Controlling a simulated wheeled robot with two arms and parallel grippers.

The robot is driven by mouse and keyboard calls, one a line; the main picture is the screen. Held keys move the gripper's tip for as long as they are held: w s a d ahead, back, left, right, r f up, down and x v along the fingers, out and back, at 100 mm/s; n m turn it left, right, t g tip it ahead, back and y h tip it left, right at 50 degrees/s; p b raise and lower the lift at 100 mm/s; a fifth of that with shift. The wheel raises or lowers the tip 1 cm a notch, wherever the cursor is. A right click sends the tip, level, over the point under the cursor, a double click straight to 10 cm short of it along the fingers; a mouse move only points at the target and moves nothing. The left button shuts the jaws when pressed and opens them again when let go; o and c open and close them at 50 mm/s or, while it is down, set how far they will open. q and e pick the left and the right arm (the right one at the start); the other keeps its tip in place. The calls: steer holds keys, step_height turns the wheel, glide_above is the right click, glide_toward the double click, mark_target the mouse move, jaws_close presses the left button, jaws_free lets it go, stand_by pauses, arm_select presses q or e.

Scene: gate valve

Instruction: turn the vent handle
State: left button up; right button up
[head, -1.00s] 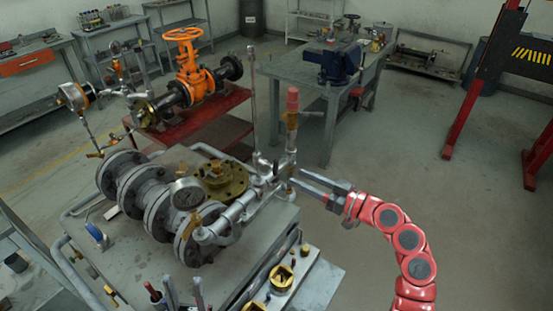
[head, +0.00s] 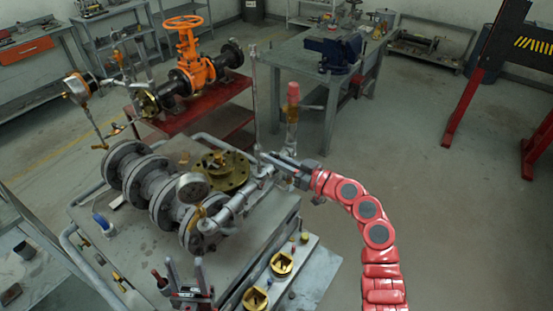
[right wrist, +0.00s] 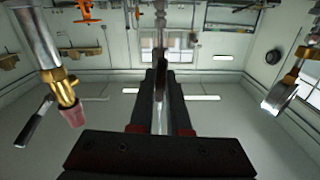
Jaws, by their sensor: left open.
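The pipe and valve assembly stands on a grey cart. An upright brass valve with a red cap (head: 293,92) has a grey lever (head: 313,107) pointing right, perhaps the vent handle. In the right wrist view this lever (right wrist: 34,122) hangs at the left beside the brass fitting (right wrist: 63,88), clear of the fingers. My right gripper (head: 272,158) is at the pipe junction below the capped valve. In the right wrist view its dark fingers (right wrist: 160,72) sit close together around a thin grey piece; contact is unclear. My left gripper (head: 185,262) is open and low at the cart's front.
An orange valve (head: 190,55) stands on a red table behind. A workbench with a blue vise (head: 332,52) is at the back.

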jaws_close()
